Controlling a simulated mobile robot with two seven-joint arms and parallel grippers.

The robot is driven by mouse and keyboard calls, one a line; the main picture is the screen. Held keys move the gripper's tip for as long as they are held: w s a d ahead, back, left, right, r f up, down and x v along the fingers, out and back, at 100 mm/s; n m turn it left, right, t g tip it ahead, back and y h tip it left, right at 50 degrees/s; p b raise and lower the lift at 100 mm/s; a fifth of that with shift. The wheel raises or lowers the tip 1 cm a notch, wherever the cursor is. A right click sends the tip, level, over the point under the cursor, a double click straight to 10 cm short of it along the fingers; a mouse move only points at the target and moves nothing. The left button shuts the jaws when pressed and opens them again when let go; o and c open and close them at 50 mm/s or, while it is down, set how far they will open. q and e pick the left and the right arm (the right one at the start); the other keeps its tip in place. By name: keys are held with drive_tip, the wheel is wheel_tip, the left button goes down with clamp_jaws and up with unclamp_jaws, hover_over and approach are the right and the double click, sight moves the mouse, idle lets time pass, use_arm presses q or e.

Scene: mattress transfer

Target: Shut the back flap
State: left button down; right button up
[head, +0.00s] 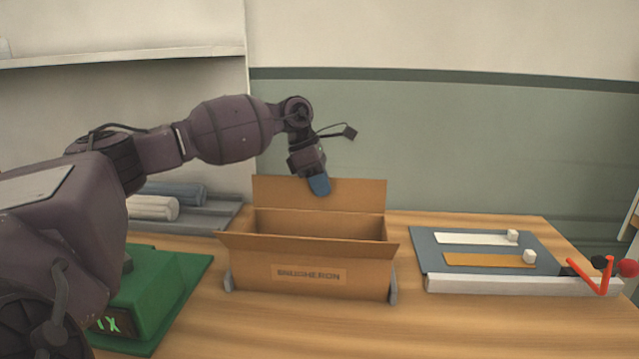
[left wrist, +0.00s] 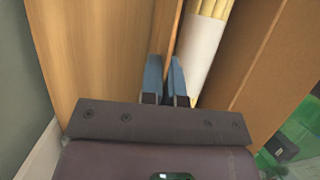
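An open brown cardboard box (head: 335,277) stands on the table. Its back flap (head: 358,194) stands upright. Its front flap (head: 300,243) is folded outward toward me. My left gripper (head: 319,185) points down at the top of the back flap, with a blue finger in front of it. In the left wrist view the two blue fingers of the left gripper (left wrist: 165,82) are close together, with the thin flap edge (left wrist: 171,45) between them. A white-wrapped bundle of tan sticks (left wrist: 205,45) shows inside the box. My right gripper is not in view.
A green case (head: 165,290) stands left of the box. A grey tray (head: 215,217) with rolls is behind it. On the right are a blue-grey board (head: 425,250) and a red forked object (head: 603,280). Bare table lies in front.

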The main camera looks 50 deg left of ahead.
use_arm(q)
drive_tip(key=shift+s+d+r+t+y+p, duration=0.25)
drive_tip(key=shift+s+r+t+y+p, duration=0.15)
drive_tip(key=shift+t+p, duration=0.1)
drive_tip(key=t+y, duration=0.1)
drive_tip(key=s+d+t+y+p, duration=0.1)
drive_tip(key=f+m+t+p, duration=0.1)
drive_tip(key=shift+s+d+f+t+y, duration=0.1)
drive_tip(key=shift+s+d+t+y, duration=0.2)
drive_tip(key=shift+s+y, duration=0.1)
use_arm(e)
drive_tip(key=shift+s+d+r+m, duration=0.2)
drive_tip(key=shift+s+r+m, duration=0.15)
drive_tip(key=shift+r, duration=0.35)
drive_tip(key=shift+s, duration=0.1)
use_arm(q)
drive_tip(key=shift+f, duration=0.1)
drive_tip(key=c, duration=1.3)
unclamp_jaws()
drive_tip(key=shift+c, duration=0.2)
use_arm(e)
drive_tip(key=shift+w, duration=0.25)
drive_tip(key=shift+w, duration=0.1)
